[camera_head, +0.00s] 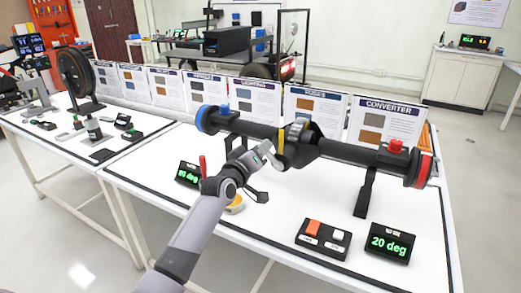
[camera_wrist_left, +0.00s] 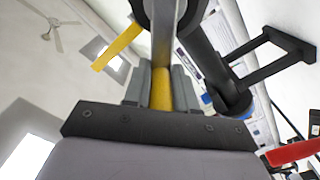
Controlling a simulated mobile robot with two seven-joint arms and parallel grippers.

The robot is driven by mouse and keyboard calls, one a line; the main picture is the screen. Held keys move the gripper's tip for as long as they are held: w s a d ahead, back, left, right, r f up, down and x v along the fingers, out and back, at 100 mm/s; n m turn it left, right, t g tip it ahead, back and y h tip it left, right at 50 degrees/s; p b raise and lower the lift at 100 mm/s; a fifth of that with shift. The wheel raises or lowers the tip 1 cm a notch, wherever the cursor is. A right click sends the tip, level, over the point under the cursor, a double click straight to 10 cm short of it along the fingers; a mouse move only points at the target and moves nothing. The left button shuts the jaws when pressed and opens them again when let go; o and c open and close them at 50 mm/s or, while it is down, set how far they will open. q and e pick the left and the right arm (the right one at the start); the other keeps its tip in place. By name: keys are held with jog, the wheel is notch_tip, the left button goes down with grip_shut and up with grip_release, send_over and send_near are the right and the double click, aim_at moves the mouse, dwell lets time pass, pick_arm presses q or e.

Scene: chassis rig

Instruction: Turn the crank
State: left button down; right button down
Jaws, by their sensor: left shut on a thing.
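The rig is a long black axle tube (camera_head: 350,152) with a blue ring at its left end and a red ring at its right end. A yellow bar (camera_head: 281,143) stands at the front of its central housing (camera_head: 303,132). My left gripper (camera_head: 264,150) is at this housing, close to the yellow bar. In the left wrist view it is shut on a yellow handle (camera_wrist_left: 161,88), with a finger on each side. A second yellow piece (camera_wrist_left: 117,47) sticks out at upper left there. How the handle joins the crank is hidden. My right gripper is not in view.
Another display (camera_head: 188,174) stands at left near a red lever (camera_head: 202,166). Poster cards (camera_head: 373,122) line the back.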

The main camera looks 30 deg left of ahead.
pick_arm(q)
jog(key=shift+a+f, duration=0.3)
jog(key=shift+f, duration=0.2)
jog(key=c, duration=1)
grip_release()
jog(key=shift+a, duration=0.1)
jog(key=shift+o, duration=0.2)
jog(key=shift+d+r, duration=0.2)
jog(key=s, duration=0.7)
jog(key=shift+a, duration=0.15)
jog(key=shift+s, duration=0.15)
jog(key=s+d+f+m+g+h, duration=0.1)
jog(key=s+d+f+m+g, duration=0.25)
jog(key=s+f, duration=0.45)
jog(key=s+d+f+m+g, duration=0.3)
jog(key=s+f+g, duration=0.25)
jog(key=s, duration=0.35)
jog(key=s+f+m+g+y, duration=0.1)
jog(key=s+f+g, duration=0.15)
jog(key=s, duration=0.75)
jog(key=s+f+m+g, duration=0.1)
jog(key=s+m+g, duration=0.15)
jog(key=s, duration=0.65)
jog(key=w+d+f+t+h+p, duration=0.1)
jog(key=w+d+f+t, duration=0.2)
jog(key=w+f+t, duration=0.2)
jog(key=shift+w+d+f+t+h, duration=0.35)
jog(key=shift+f+t, duration=0.45)
jog(key=shift+f, duration=0.9)
